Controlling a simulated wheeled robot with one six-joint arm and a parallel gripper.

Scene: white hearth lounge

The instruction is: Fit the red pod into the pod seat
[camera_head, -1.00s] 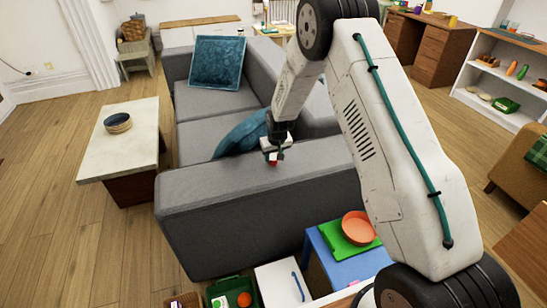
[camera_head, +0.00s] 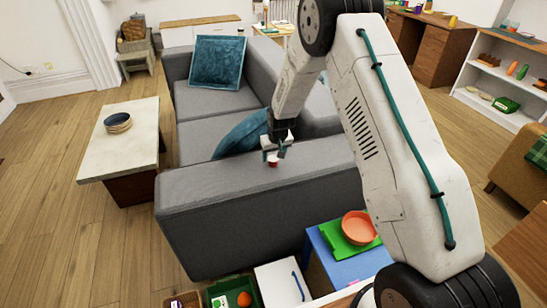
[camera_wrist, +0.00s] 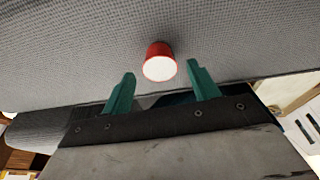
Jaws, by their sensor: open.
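The red pod (camera_wrist: 159,51) is a small tapered cup with a white round end, shown in the wrist view against grey sofa fabric. In the head view the pod (camera_head: 273,161) is a tiny red and white spot over the near arm of the grey sofa (camera_head: 240,185). My gripper (camera_wrist: 160,69) is open, its two teal fingers apart on either side of the pod's near end. The pod lies just beyond the fingertips, and neither finger appears to touch it. In the head view my gripper (camera_head: 273,155) is over the sofa arm. I cannot make out a pod seat.
A teal cushion (camera_head: 241,134) lies close behind my gripper on the sofa. A blue side table (camera_head: 330,265) with a green tray (camera_head: 335,240) and orange bowl (camera_head: 359,227) stands in front. A low table (camera_head: 115,150) with a dark bowl (camera_head: 118,122) is left.

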